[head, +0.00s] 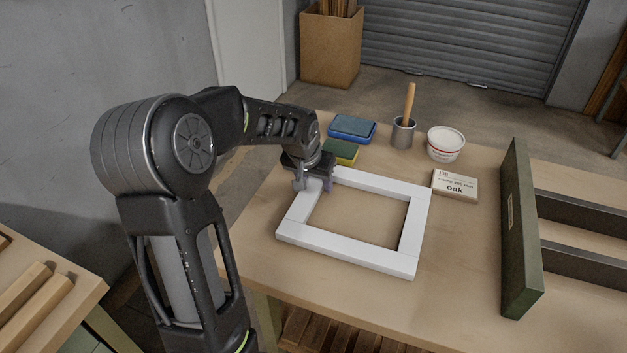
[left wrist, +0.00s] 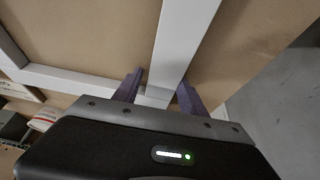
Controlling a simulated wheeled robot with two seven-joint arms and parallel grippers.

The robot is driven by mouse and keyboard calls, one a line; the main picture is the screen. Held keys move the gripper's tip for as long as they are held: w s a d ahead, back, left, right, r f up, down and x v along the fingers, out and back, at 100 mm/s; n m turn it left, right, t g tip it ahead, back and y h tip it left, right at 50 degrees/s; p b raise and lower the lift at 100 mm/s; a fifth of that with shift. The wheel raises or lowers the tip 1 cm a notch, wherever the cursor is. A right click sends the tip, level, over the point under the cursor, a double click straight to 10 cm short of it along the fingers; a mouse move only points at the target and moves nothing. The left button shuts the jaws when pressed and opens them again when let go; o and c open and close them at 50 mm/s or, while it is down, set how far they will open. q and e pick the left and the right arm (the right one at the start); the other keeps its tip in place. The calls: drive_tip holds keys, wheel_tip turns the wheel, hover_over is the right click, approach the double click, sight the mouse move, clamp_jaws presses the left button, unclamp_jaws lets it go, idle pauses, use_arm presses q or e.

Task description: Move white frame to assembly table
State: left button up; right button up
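The white frame (head: 345,249), a rectangle with an open middle, lies flat on the wooden table (head: 450,310). My left gripper (head: 314,186) is at the frame's far left corner, pointing down. In the left wrist view, its two purple fingers (left wrist: 160,88) stand on either side of one white frame bar (left wrist: 182,40). A gap shows between the left finger and the bar, so the gripper looks open around it. The right finger is close to the bar; contact cannot be told. My right gripper is in neither view.
Behind the frame are a blue box (head: 352,128), a green-yellow sponge (head: 342,151), a metal cup with a wooden handle (head: 403,133), a white tub (head: 445,145) and an "oak" card (head: 455,186). A dark green panel (head: 520,235) stands to the right. Table in front is clear.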

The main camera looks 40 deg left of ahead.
use_arm(q)
drive_tip(key=shift+s+r+p, duration=0.1)
drive_tip(key=shift+s+p, duration=0.1)
drive_tip(key=shift+p, duration=0.4)
drive_tip(key=v, duration=1.2)
drive_tip(key=shift+w+a+b, duration=0.15)
drive_tip(key=shift+w+b, duration=0.05)
drive_tip(key=shift+b, duration=0.2)
